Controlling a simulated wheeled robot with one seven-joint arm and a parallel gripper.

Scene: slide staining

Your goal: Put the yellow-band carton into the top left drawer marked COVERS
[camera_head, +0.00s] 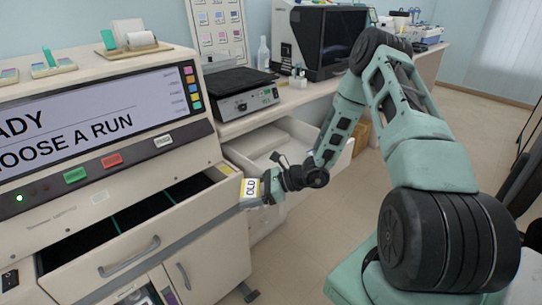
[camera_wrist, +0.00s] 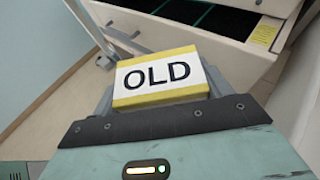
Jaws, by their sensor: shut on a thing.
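A small white carton with yellow bands and the word OLD (camera_head: 250,189) is held in my gripper (camera_head: 266,188). It also fills the middle of the wrist view (camera_wrist: 160,77), with the jaws on either side. My gripper is shut on it, in the air just right of an open drawer (camera_head: 128,258) in the machine's front. That drawer has dark compartments with green dividers and a yellow label at its right end. It shows at the top of the wrist view (camera_wrist: 160,36). I cannot read a COVERS mark anywhere.
A second open drawer, pale (camera_head: 325,160), sticks out under the bench behind my gripper. The machine's screen panel (camera_head: 90,115) rises above the dark drawer. A hotplate (camera_head: 240,93) stands on the bench. Clear floor lies below and right of my gripper.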

